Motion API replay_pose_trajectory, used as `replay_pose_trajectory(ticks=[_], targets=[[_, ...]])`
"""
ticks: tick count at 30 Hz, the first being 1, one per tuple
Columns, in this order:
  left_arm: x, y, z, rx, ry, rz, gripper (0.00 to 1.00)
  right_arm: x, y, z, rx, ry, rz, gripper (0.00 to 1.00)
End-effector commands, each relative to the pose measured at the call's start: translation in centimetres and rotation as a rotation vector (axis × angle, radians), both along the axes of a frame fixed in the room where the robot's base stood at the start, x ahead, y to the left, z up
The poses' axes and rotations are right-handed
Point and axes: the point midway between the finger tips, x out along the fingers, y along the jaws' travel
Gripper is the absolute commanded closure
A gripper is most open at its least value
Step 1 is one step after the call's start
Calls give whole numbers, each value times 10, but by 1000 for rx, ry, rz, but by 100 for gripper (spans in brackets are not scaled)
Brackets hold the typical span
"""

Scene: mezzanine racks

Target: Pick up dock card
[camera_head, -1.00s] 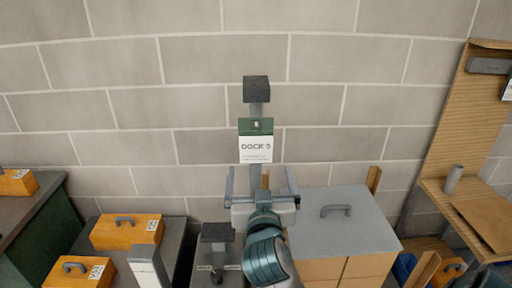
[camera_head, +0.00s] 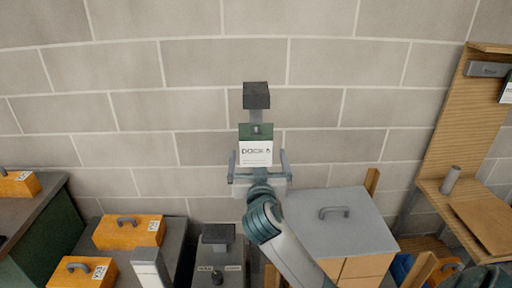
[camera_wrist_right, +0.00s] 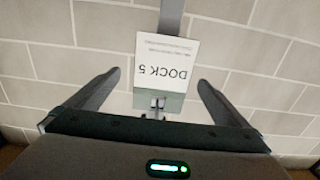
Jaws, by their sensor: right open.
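The dock card (camera_head: 256,152) is a white sheet with a green top band and the print "DOCK 5". It hangs upright at a grey post with a dark block on top, in front of the block wall. In the right wrist view the dock card (camera_wrist_right: 166,68) appears upside down, between the two fingers and beyond their tips. My right gripper (camera_head: 259,158) is open, just below and around the card's lower part in the head view. Its fingers stand apart on either side, not touching the card in the wrist view (camera_wrist_right: 162,80). My left gripper is not seen.
A grey-topped cabinet (camera_head: 335,225) stands right of the post. Orange cases (camera_head: 128,231) sit on a dark bench at the left. A small dark stand (camera_head: 217,236) is below the post. A wooden shelf unit (camera_head: 450,130) is at the right. The wall is close behind the card.

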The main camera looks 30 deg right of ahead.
Motion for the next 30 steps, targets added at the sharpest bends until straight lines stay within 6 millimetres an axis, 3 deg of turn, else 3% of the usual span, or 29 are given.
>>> replay_pose_trajectory(ticks=[5,18,30], targets=[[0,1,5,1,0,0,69,5,-2,2,-2,1,0,0],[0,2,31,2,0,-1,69,44,-22,1,-1,1,-1,0],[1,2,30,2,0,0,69,46,-23,0,1,-1,0,0]])
